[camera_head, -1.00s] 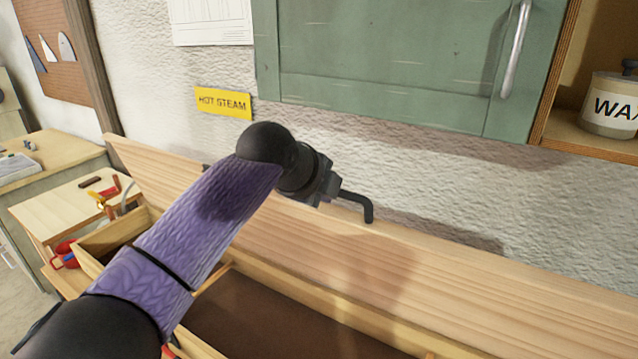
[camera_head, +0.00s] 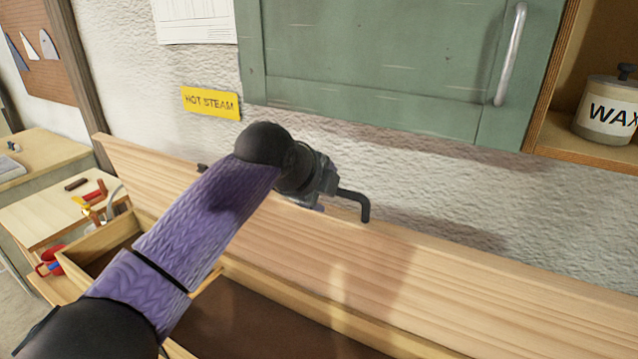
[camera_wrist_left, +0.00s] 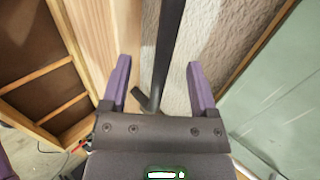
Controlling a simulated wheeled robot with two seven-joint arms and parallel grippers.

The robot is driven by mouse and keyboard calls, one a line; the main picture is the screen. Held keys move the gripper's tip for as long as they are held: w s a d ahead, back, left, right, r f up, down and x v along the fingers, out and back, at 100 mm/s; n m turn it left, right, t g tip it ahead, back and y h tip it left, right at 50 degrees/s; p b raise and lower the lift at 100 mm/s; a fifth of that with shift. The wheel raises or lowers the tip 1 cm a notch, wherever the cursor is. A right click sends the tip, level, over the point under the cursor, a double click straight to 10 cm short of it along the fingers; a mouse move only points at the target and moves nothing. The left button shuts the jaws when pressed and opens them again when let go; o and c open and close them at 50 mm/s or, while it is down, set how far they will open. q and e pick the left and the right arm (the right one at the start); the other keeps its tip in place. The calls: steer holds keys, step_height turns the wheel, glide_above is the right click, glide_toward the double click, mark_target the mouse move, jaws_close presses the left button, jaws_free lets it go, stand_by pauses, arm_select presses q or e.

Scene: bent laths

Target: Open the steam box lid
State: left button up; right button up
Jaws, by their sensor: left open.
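The steam box is a long wooden box with a brown interior (camera_head: 270,320), seen at the bottom of the head view. Its plank lid (camera_head: 420,275) stands raised along the back, near the wall. A black bent handle (camera_head: 356,198) shows at the lid's top edge, partly hidden by my left arm. My left gripper (camera_wrist_left: 160,65) is open at the lid. In the left wrist view the dark handle bar (camera_wrist_left: 167,40) runs between its purple fingers, with visible gaps on both sides. The fingertips are mostly hidden in the head view. My right gripper is not in view.
A green cabinet (camera_head: 370,90) hangs on the wall above the lid, with a wax pot (camera_head: 605,108) on a shelf at right. A yellow hot steam sign (camera_head: 210,103) is on the wall. A small bench (camera_head: 50,215) with tools stands at left.

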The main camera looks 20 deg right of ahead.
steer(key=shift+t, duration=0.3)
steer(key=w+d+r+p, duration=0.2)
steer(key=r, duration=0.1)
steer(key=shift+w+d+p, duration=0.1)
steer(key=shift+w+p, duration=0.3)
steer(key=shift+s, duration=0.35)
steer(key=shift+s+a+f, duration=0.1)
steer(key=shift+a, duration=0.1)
arm_select(q)
steer(key=s+a+r, duration=0.3)
steer(key=s+a, duration=0.3)
steer(key=a, duration=0.2)
steer(key=s+a+r+p, duration=0.1)
steer(key=s+a+r, duration=0.3)
steer(key=s+a, duration=0.2)
steer(key=shift+s+a+r+p, duration=0.2)
steer(key=shift+a+r+p, duration=0.1)
steer(key=shift+a, duration=0.85)
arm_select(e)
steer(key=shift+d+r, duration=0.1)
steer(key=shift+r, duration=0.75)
